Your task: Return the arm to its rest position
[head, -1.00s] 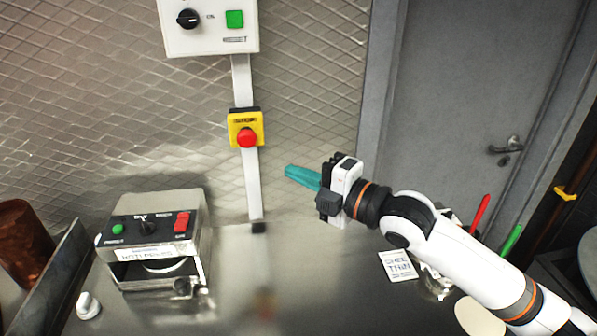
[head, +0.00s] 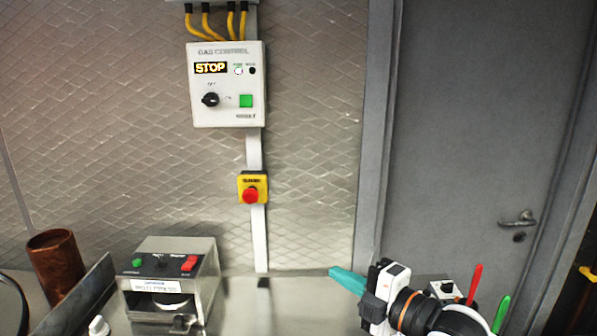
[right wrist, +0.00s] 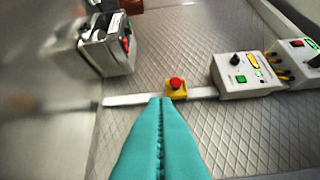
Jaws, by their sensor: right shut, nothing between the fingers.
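My right gripper (head: 347,279) has teal fingers and is low in the head view, right of the middle, its arm coming in from the bottom right. Its fingers point left and are shut with nothing between them. In the right wrist view the teal fingers (right wrist: 160,140) lie together, their tips appearing just below the red emergency button (right wrist: 176,84) on its yellow box. In the head view the button (head: 250,195) is up and left of the gripper, clearly apart from it. My left gripper is not in view.
A white gas control box (head: 226,100) hangs on the quilted metal wall. A steel machine (head: 170,285) and a copper cylinder (head: 56,265) stand on the counter at left. A grey door (head: 480,130) is at right. Red (head: 475,283) and green (head: 501,313) handles stand beside my arm.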

